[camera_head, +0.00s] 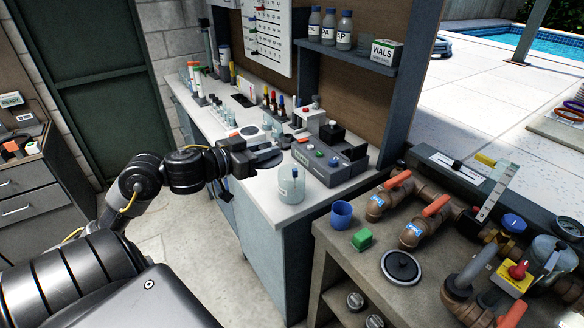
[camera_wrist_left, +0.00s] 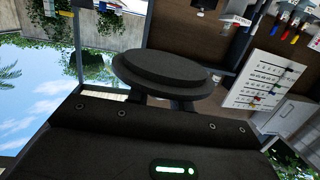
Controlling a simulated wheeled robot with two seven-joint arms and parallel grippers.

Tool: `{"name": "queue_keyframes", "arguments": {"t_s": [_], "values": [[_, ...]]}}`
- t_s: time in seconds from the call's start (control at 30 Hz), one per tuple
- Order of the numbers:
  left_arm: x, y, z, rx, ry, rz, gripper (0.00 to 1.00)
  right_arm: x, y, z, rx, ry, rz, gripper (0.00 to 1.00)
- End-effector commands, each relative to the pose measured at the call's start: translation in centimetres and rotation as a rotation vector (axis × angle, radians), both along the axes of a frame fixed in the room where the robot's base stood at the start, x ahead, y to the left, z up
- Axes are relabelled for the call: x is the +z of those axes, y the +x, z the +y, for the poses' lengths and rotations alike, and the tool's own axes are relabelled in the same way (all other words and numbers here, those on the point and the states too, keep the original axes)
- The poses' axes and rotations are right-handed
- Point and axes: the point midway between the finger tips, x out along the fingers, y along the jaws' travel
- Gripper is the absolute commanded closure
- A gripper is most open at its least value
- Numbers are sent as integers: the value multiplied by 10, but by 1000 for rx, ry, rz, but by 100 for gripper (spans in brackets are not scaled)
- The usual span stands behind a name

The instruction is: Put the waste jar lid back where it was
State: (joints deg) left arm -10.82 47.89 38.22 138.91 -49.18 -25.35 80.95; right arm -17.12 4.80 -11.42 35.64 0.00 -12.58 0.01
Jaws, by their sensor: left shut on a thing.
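My left gripper (camera_head: 246,160) is over the front of the grey bench, shut on a dark round lid (camera_head: 266,158). In the left wrist view the lid (camera_wrist_left: 163,75) is a black, stepped disc at the fingertips, and the fingers are mostly hidden behind it. A translucent waste jar (camera_head: 291,190) stands upright on the bench corner, a little right of and nearer than the held lid. The lid is apart from the jar. I cannot tell its exact height above the bench. My right gripper is not in view.
A grey test device (camera_head: 326,160) stands just behind the jar. Small bottles and vials (camera_head: 273,101) line the bench further back. On the lower right bench are a blue cup (camera_head: 341,214), a green block (camera_head: 362,239), a black round disc (camera_head: 401,267) and pipes with orange handles (camera_head: 435,207).

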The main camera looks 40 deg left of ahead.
Motion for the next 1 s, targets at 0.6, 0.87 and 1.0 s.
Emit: {"name": "queue_keyframes", "arguments": {"t_s": [0.6, 0.87, 1.0], "values": [[-43, 96, 18, 8, -11, 3, 100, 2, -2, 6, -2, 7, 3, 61], [-84, 127, 25, 8, -5, 2, 100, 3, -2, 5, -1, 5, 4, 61], [-90, 132, 25, 5, -1, 1, 100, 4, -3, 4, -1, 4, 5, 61]]}}
